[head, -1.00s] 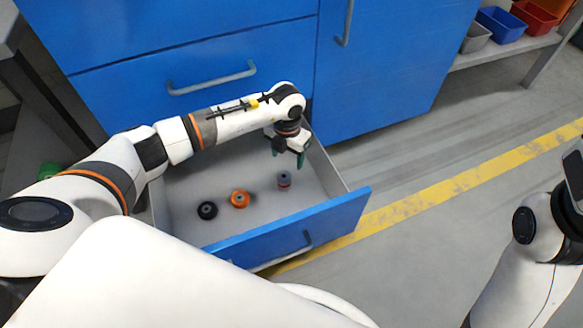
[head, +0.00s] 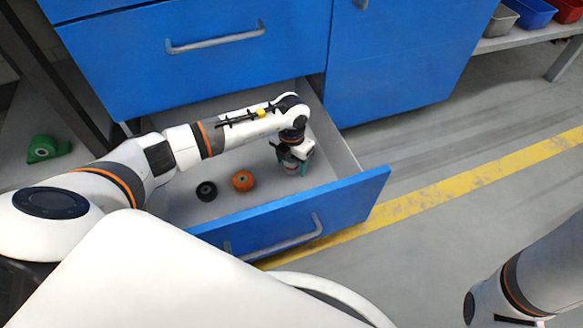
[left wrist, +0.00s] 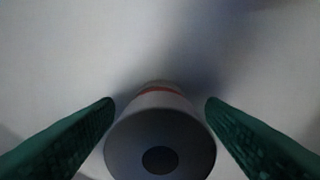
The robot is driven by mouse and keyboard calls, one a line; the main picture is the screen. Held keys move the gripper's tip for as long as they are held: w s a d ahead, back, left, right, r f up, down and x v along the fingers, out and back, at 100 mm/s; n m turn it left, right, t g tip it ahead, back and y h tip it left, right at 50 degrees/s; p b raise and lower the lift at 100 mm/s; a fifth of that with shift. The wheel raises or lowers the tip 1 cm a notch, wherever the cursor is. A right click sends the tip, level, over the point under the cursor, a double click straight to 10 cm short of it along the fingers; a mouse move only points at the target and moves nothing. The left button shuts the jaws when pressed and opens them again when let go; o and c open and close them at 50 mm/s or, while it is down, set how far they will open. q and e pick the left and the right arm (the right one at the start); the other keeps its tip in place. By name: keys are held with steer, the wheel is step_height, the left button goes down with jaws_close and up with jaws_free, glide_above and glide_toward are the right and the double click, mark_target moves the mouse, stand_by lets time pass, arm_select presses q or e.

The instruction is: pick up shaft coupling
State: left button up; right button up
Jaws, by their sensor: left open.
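The shaft coupling is a short grey cylinder with a red band and a dark round bore; it stands in the open drawer (head: 345,195), towards the right of the loose parts. In the left wrist view the coupling (left wrist: 160,130) is seen from above. My left gripper (head: 291,163) is lowered over it and hides most of it in the head view. Its green fingers (left wrist: 161,104) are open, one on each side of the coupling, with narrow gaps. My right gripper is out of view; only part of its arm shows at lower right.
An orange part (head: 243,181) and a black ring-like part (head: 206,191) lie in the drawer left of the coupling. The blue cabinet (head: 200,60) rises behind. A green object (head: 45,149) sits at far left. Open floor lies to the right.

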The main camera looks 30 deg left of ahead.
arm_select(q)
steer(key=shift+c, duration=0.3)
steer(key=c, duration=1.1)
